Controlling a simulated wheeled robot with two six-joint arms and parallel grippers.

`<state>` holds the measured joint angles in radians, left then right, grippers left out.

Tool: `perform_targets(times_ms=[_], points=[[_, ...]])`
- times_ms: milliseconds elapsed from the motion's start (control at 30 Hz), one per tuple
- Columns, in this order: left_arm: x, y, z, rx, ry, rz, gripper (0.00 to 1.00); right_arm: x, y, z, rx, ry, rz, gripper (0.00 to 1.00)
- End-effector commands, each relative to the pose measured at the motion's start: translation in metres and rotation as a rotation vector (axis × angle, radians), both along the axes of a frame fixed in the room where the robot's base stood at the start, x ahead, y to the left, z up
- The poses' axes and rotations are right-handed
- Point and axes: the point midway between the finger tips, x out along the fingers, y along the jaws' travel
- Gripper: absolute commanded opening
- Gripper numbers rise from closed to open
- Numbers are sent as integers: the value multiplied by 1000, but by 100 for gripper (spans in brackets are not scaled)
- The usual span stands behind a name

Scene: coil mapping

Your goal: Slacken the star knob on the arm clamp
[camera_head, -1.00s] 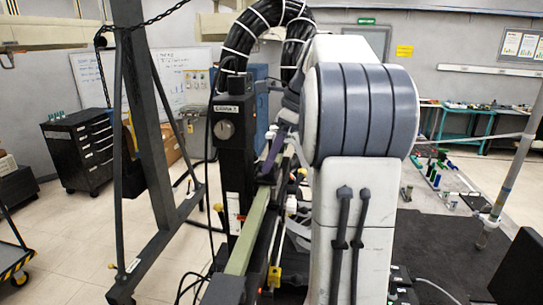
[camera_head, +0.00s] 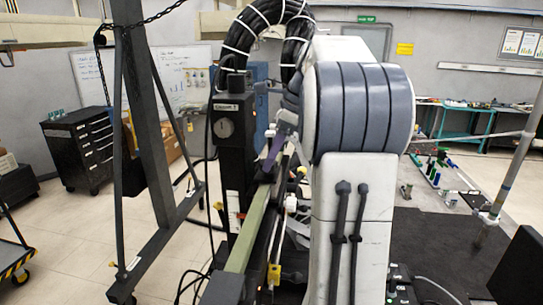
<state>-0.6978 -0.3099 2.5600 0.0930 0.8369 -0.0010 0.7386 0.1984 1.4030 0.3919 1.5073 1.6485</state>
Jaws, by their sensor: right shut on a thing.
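My right arm (camera_head: 362,110), white with grey bands, fills the middle of the head view. Its slim grey end reaches left behind it, and my right gripper (camera_head: 262,88) is beside the top of a black upright post (camera_head: 236,165). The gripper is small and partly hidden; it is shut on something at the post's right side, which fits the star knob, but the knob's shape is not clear. The black clamp block (camera_head: 232,101) at the post's top bears a pale label. A round grey disc (camera_head: 223,128) is on its front. My left gripper is not in view.
A green-topped rail (camera_head: 248,230) runs down from the post. A dark gantry frame (camera_head: 135,120) with a chain stands at the left, and a black drawer cabinet (camera_head: 80,148) behind it. Thick black cables (camera_head: 265,25) arch overhead.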

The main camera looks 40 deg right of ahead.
Motion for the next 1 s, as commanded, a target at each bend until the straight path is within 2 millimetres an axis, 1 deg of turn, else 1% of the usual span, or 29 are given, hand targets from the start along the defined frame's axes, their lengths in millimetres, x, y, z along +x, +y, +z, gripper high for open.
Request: perform_targets(times_ms=[267,700,1000], points=[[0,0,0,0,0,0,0,2,-2,0,0,0,197,0],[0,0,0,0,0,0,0,6,-3,0,1,-1,614,0],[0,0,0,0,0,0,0,8,-4,0,0,-1,846,0]])
